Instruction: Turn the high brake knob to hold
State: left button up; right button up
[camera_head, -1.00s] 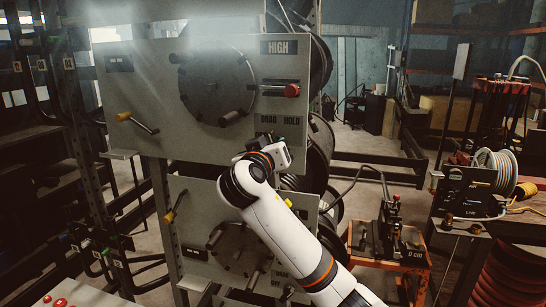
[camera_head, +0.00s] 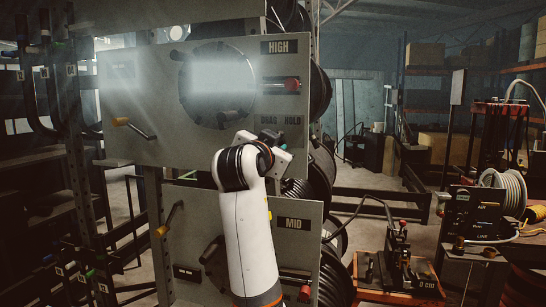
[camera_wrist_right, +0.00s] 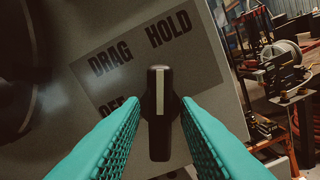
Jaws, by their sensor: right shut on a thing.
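The high brake knob (camera_wrist_right: 160,120) is black with a pale pointer line, in the middle of the right wrist view. Its line points up in that picture, toward the word HOLD on the tilted label (camera_wrist_right: 120,85), right of DRAG. My right gripper (camera_wrist_right: 157,104) has its teal fingers on either side of the knob and is shut on it. In the head view my right gripper (camera_head: 277,142) is at the lower right of the HIGH panel (camera_head: 150,85), below the DRAG and HOLD words, and hides the knob. My left gripper is not in view.
A red-ended lever (camera_head: 292,84) sticks out above the knob label. A crank with a yellow grip (camera_head: 121,122) is at the panel's left. The MID panel (camera_head: 310,210) is below. An orange-framed bench (camera_head: 400,290) with a tool stands to the right.

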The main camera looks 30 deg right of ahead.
jog(key=shift+m+b, duration=0.3)
jog(key=shift+m, duration=0.3)
jog(key=shift+r, duration=0.1)
jog(key=o, duration=0.6)
jog(key=b+v, duration=0.4)
jog(key=v, duration=0.8)
jog(key=shift+s+b, duration=0.1)
jog(key=shift+b, duration=0.25)
